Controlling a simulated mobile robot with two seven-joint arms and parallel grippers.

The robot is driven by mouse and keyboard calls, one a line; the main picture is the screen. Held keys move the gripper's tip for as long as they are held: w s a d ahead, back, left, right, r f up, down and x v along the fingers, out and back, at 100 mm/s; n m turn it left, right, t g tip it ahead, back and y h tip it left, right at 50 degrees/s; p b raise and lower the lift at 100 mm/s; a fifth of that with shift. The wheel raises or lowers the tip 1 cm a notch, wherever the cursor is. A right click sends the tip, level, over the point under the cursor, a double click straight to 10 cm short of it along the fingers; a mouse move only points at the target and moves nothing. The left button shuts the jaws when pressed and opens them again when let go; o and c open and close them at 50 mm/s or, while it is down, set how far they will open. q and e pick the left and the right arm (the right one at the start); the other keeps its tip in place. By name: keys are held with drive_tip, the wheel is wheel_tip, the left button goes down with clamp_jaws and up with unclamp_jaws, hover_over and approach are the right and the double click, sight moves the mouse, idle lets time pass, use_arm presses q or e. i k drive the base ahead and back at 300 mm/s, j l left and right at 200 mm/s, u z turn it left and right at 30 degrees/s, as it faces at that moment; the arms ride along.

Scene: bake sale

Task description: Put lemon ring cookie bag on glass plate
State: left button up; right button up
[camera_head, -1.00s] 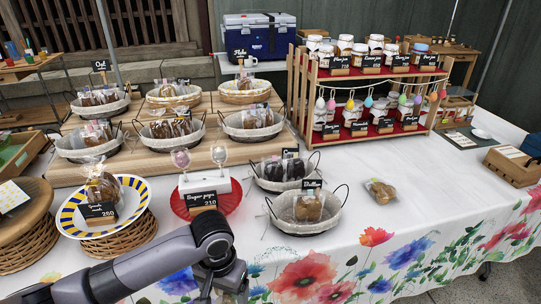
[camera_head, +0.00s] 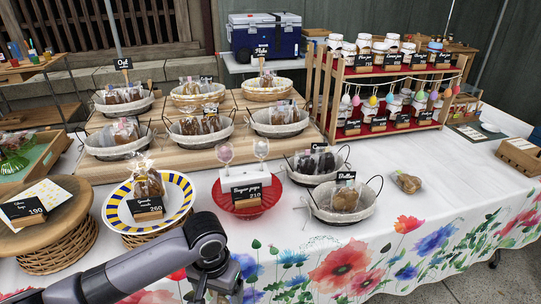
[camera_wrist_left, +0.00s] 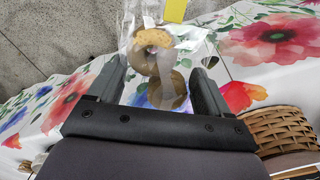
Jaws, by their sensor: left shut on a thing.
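In the left wrist view, a clear bag with brown ring cookies (camera_wrist_left: 158,62) is between the fingers of my left gripper (camera_wrist_left: 160,88), which is shut on it. The bag hangs over the flowered cloth's edge and grey floor. I cannot read a label on it. In the head view my left arm comes in from the lower left; its fingers and the bag are below the picture. My right gripper is not in view.
A striped plate (camera_head: 183,205) with a cookie bag and a red dish (camera_head: 277,192) stand near the arm. A round wicker stand (camera_head: 88,205) is at left. Several baskets fill the middle. A jar rack (camera_head: 322,110) stands right. The cloth is clear around a lone bag (camera_head: 407,182).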

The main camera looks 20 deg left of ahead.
sight(20, 197)
drive_tip(key=k+j, duration=0.15)
drive_tip(key=j, duration=0.25)
drive_tip(key=k+j, duration=0.1)
drive_tip(key=j, duration=0.3)
drive_tip(key=k+j, duration=0.15)
drive_tip(key=j, duration=0.3)
drive_tip(key=k+j, duration=0.15)
drive_tip(key=j, duration=0.25)
drive_tip(key=k+j, duration=0.1)
drive_tip(key=j, duration=0.3)
drive_tip(key=k+j, duration=0.15)
drive_tip(key=j, duration=0.25)
